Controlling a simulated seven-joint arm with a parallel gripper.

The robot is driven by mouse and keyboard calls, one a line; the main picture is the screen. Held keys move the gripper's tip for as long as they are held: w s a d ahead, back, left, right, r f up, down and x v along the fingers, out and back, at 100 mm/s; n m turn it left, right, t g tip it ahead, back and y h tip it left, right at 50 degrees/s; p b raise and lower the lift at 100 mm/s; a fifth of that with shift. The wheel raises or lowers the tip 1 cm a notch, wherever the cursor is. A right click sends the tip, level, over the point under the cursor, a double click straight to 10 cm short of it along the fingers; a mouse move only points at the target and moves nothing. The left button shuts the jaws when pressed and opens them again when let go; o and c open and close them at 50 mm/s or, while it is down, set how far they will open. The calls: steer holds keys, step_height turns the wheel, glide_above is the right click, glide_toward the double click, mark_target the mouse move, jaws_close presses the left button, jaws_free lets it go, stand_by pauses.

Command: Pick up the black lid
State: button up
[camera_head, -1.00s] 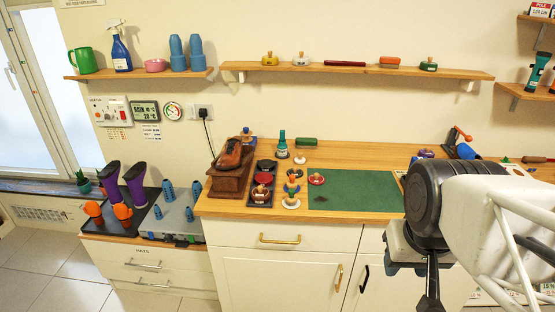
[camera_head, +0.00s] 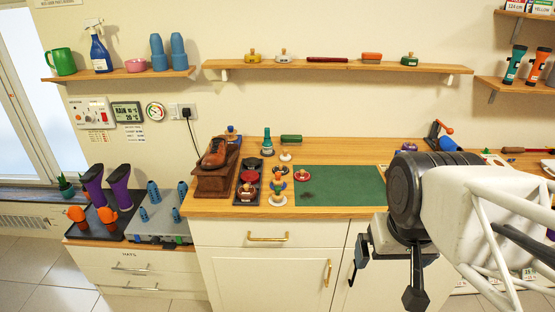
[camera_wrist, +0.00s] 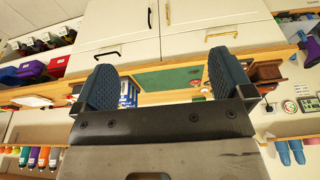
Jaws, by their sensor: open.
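Several small knobbed lids stand on the left part of the wooden counter in the head view, beside the green mat. A dark, flat piece (camera_head: 254,164) there could be the black lid, at the back of a dark tray (camera_head: 237,202); it is too small to be sure. A round red piece lies in front of it. My gripper (camera_wrist: 165,78) is open and empty, with its two blue-grey pads wide apart in the wrist view. In the head view my gripper (camera_head: 415,290) hangs in front of the cabinets, right of the lids and apart from them.
The green mat (camera_head: 345,185) is mostly clear. A brown shoe on a wooden block (camera_head: 212,182) stands left of the lids. A wall shelf (camera_head: 340,66) runs above. Boots (camera_head: 93,184) stand on the lower left unit. Cabinet doors (camera_head: 265,278) are below the counter.

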steer(key=shift+w+r, duration=0.1)
steer(key=w+a+r+m, duration=0.1)
steer(key=w+r+m, duration=0.1)
steer(key=w, duration=0.6)
steer(key=w+a+r+m, duration=0.1)
steer(key=w+r+m, duration=0.1)
steer(key=w, duration=0.7)
steer(key=m+g+h, duration=0.1)
steer(key=m+g, duration=0.1)
steer(key=m, duration=0.9)
glide_above(280, 165)
step_height(280, 165, down, 21)
steer(key=shift+s+a+f, duration=0.1)
steer(key=shift+a, duration=0.05)
steer(key=shift+a+f+m, duration=0.1)
steer(key=shift+f+m, duration=0.05)
steer(key=shift+m, duration=0.15)
steer(key=shift+f, duration=0.1)
steer(key=shift+w+f, duration=0.2)
steer(key=shift+f, duration=1)
